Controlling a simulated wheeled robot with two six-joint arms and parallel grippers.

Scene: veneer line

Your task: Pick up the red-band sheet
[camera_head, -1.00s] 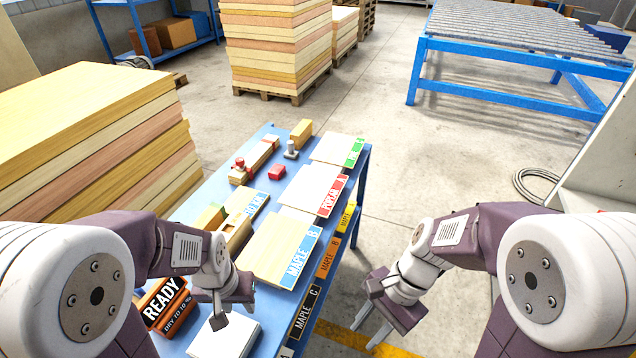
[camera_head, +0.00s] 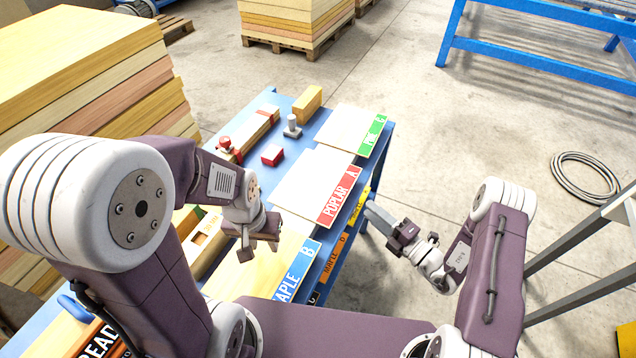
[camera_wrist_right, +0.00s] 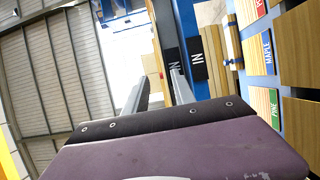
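The red-band sheet is a pale sheet (camera_head: 306,180) lying flat on the blue bench, with a red label band (camera_head: 340,197) reading "POPLAR A" along its right edge. My right gripper (camera_head: 374,212) is off the bench's right side, near the red band but apart from it, in the head view. Its two fingers are spread with nothing between them in the right wrist view (camera_wrist_right: 157,88). My left gripper (camera_head: 254,250) hangs over the near part of the bench, by the blue-band sheet; its finger gap is not clear.
A green-band sheet (camera_head: 350,130) lies beyond, and a blue-band "MAPLE B" sheet (camera_head: 262,260) nearer. A red block (camera_head: 272,155), a grey metal piece (camera_head: 292,128) and a wood block (camera_head: 308,103) stand left of the sheets. Tall board stacks (camera_head: 75,75) are at left.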

